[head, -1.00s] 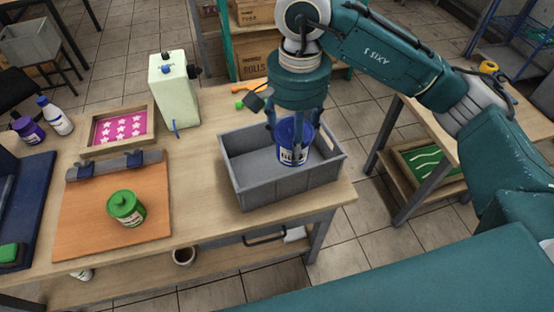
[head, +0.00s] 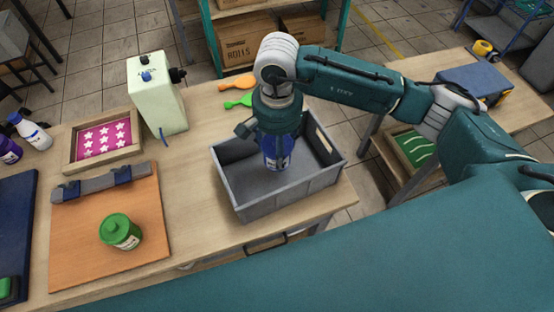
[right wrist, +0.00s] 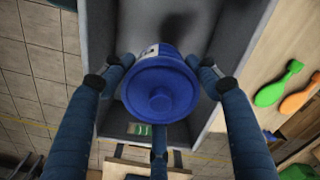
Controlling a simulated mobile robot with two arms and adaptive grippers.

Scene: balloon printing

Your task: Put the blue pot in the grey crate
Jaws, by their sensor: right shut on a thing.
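The blue pot (head: 278,155) is upright inside the grey crate (head: 290,200) in the head view, below my right gripper (head: 272,140). I cannot tell for sure whether it touches the crate's floor. In the right wrist view the pot's blue lid (right wrist: 160,92) faces the camera, and the fingers of my right gripper (right wrist: 160,80) are shut around the pot. The crate's grey inside (right wrist: 222,30) shows around it. The far side of the pot is hidden. My left gripper is not in view.
A green pot (head: 120,232) stands on the orange board (head: 80,260) at the left. A pale green container (head: 155,95) and a pink star-patterned frame (head: 100,140) stand behind it. Orange (head: 238,82) and green (head: 240,101) balloon-shaped pieces lie behind the crate.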

